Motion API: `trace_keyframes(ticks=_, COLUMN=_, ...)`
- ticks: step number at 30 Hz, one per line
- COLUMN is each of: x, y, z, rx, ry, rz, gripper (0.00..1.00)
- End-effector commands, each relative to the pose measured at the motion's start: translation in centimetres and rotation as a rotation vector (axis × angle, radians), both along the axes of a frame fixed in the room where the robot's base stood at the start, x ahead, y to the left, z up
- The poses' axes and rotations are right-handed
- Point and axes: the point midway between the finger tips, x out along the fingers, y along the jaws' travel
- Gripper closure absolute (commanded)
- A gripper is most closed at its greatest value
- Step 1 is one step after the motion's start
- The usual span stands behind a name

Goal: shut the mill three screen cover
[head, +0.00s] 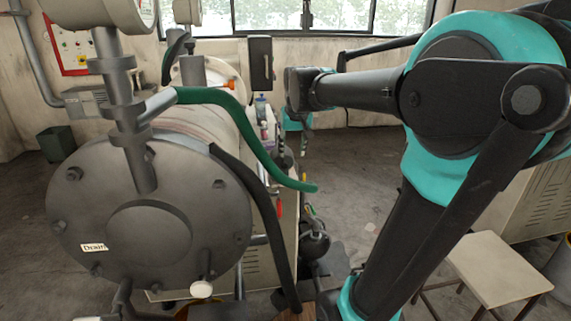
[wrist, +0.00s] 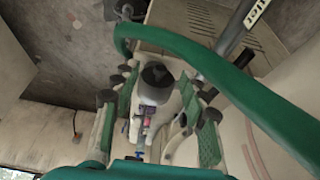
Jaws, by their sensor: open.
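My gripper (wrist: 155,120) is open, with its two green-padded fingers spread apart in the wrist view. A large grey mill drum (head: 150,222) with a bolted round end and a "Drain" label fills the left of the head view. I cannot make out which mill is number three, or its screen cover.
A green hose (head: 230,112) arches from the mill's pipework; it also crosses the wrist view (wrist: 215,70) close to the gripper. A black hose (head: 262,215) hangs beside the drum. A pale stool (head: 495,270) stands at lower right. Open floor lies beyond the mill.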

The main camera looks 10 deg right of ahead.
Motion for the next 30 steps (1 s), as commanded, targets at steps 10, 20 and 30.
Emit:
trace_keyframes(ticks=10, x=3.4, y=1.2, z=6.3, rx=0.000, ry=-0.004, rz=0.000, gripper=0.56)
trace_keyframes(ticks=20, x=5.3, y=1.1, z=1.7, rx=0.000, ry=-0.005, rz=-0.001, gripper=0.56)
trace_keyframes(ticks=30, x=7.8, y=1.1, z=-4.6, rx=0.000, ry=-0.005, rz=-0.001, gripper=0.56)
